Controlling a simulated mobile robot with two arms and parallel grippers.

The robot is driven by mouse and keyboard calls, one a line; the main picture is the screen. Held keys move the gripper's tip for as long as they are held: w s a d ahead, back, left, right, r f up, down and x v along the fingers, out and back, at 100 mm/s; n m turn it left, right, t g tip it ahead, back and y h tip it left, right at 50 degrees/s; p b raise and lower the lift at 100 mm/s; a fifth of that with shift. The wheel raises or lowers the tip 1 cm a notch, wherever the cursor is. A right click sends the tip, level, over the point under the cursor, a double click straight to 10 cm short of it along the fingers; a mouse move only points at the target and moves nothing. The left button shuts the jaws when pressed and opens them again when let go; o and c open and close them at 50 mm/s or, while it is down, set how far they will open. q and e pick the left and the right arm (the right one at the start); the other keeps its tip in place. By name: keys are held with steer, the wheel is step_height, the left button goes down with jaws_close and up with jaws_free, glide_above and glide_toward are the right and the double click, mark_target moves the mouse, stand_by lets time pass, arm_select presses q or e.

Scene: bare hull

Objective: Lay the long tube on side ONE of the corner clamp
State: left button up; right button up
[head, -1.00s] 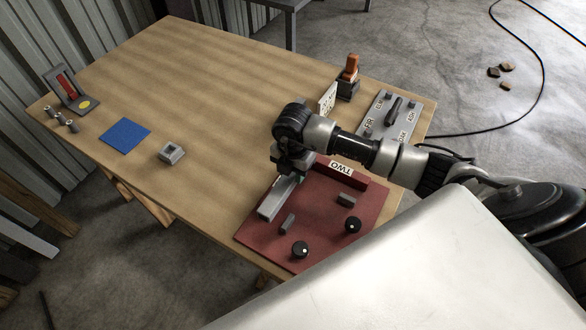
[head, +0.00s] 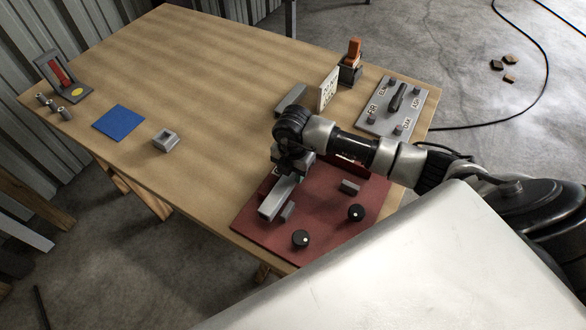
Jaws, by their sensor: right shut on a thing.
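The corner clamp (head: 325,222) is a dark red board at the table's near right corner, with raised red fences, small grey blocks and two black knobs. My right gripper (head: 291,174) is over its left part, shut on the long tube (head: 278,200), a grey square bar. The tube points toward the near left edge of the board, beside a small grey block (head: 287,212). I cannot tell whether it touches the board or hangs just above it. My arm covers most of the fence at the back, and no side label is readable. My left gripper is not in view.
Another grey bar (head: 291,99) lies behind my wrist beside a white card (head: 328,89). A labelled grey plate (head: 392,106) and an orange-topped tool (head: 353,58) stand at the right. A blue mat (head: 119,123) and a grey square block (head: 165,140) lie left. The table's middle is clear.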

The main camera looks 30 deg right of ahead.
steer(key=shift+s+f, duration=0.15)
steer(key=shift+f, duration=0.15)
steer(key=o, duration=1.2)
steer(key=shift+s, duration=0.3)
steer(key=shift+c, duration=0.2)
